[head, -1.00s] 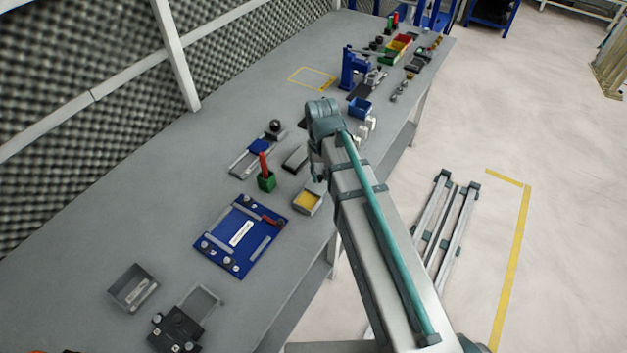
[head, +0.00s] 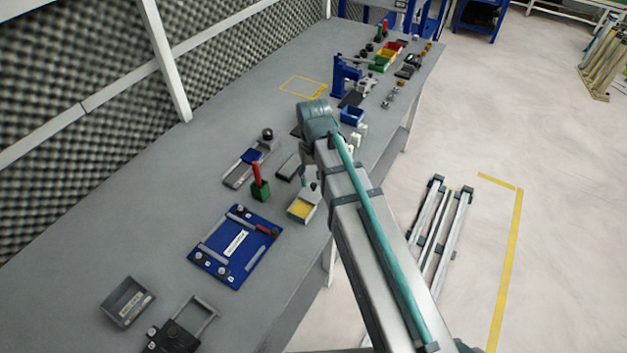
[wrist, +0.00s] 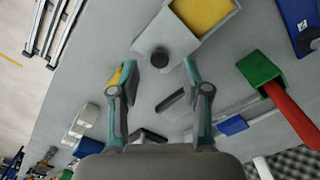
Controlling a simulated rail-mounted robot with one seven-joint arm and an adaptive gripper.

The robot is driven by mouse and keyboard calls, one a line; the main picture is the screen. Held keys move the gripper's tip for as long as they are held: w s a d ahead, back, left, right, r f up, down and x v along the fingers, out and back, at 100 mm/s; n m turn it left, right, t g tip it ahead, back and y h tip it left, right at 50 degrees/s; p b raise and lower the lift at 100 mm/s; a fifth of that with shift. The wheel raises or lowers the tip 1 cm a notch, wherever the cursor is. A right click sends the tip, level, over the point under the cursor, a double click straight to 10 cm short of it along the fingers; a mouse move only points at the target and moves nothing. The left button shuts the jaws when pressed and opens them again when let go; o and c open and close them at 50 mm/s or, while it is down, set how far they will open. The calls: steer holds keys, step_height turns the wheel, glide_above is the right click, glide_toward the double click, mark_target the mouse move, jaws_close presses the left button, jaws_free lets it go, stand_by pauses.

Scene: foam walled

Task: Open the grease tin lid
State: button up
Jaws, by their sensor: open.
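The grease tin (head: 301,208) is a small grey box with yellow grease showing, near the bench's front edge. It also shows at the top of the wrist view (wrist: 203,13). Its grey lid (wrist: 150,38) is swung off the grease and lies tilted on the side toward my gripper. The lid's dark round knob (wrist: 160,58) faces the wrist camera, and it shows small in the head view (head: 314,186). My gripper (wrist: 156,70) is open and empty. Its fingers are on either side of the knob in the picture, seemingly apart from it.
A green holder with a red handle (head: 260,187) stands left of the tin. A blue fixture board (head: 235,246) lies in front of it. A dark flat block (head: 288,167) and a blue bin (head: 352,116) are farther back.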

mark_target(313, 184)
step_height(313, 184, up, 10)
stand_by(0.4)
steer(key=shift+f, duration=0.1)
